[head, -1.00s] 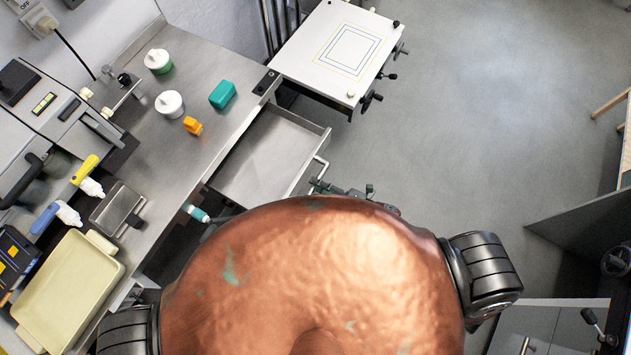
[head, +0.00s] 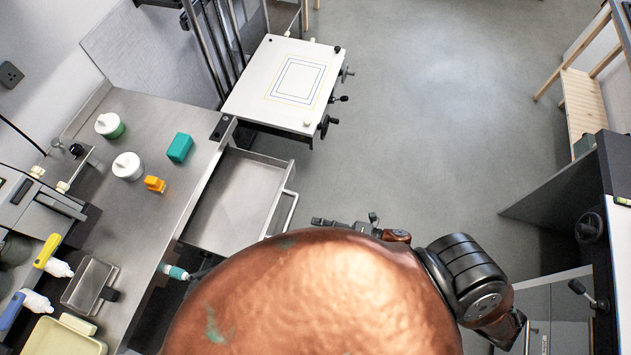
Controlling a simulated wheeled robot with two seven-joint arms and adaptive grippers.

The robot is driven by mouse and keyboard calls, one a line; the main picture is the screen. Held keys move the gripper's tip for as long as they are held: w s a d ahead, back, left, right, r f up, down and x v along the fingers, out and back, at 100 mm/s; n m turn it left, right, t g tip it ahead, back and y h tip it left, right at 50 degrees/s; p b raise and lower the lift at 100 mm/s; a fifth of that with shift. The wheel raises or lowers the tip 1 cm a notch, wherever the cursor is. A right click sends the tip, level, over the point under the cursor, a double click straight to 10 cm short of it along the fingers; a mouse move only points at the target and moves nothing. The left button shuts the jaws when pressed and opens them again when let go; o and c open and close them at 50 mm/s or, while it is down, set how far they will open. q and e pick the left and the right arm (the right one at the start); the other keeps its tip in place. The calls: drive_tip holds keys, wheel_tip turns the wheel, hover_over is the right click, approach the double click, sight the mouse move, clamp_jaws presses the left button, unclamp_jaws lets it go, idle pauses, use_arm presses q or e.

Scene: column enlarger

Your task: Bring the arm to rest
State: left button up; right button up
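My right gripper (head: 328,222) shows as a small dark shape just beyond the top edge of my copper body. It points left, toward the open drawer (head: 236,203). There is a gap between it and the drawer's bar handle (head: 280,214). No object is seen in it, but its fingers are too small and partly hidden to tell whether they are open. Most of my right forearm is hidden behind my body. My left gripper is not in view.
The steel bench (head: 150,215) at left bears white-lidded jars (head: 127,166), a teal box (head: 179,147), an orange item (head: 154,184) and bottles. A white baseboard (head: 285,85) with side knobs stands beyond. The floor (head: 430,130) is clear; a dark cabinet (head: 570,190) stands right.

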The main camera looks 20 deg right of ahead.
drive_tip(key=s+d+f+m+g+h, duration=0.1)
drive_tip(key=d+f+m+h, duration=0.2)
drive_tip(key=d+f+m, duration=0.45)
drive_tip(key=s+d+f+m+h, duration=0.1)
drive_tip(key=d+f+m+h, duration=0.2)
drive_tip(key=f, duration=0.7)
drive_tip(key=s+d+f+m+g+h, duration=0.1)
drive_tip(key=d+f+m+h, duration=0.25)
drive_tip(key=d+f, duration=0.45)
drive_tip(key=s+a+f+m+g+h, duration=0.1)
drive_tip(key=s+f+m+g, duration=0.2)
drive_tip(key=s+f+m, duration=0.3)
drive_tip(key=s+a+f+m+g+h, duration=0.1)
drive_tip(key=s+f+m+g, duration=0.3)
drive_tip(key=s+f, duration=0.7)
drive_tip(key=s+m, duration=0.2)
drive_tip(key=s, duration=0.7)
drive_tip(key=shift+a+f+g, duration=0.15)
drive_tip(key=shift+f+g, duration=0.15)
drive_tip(key=shift+f, duration=0.1)
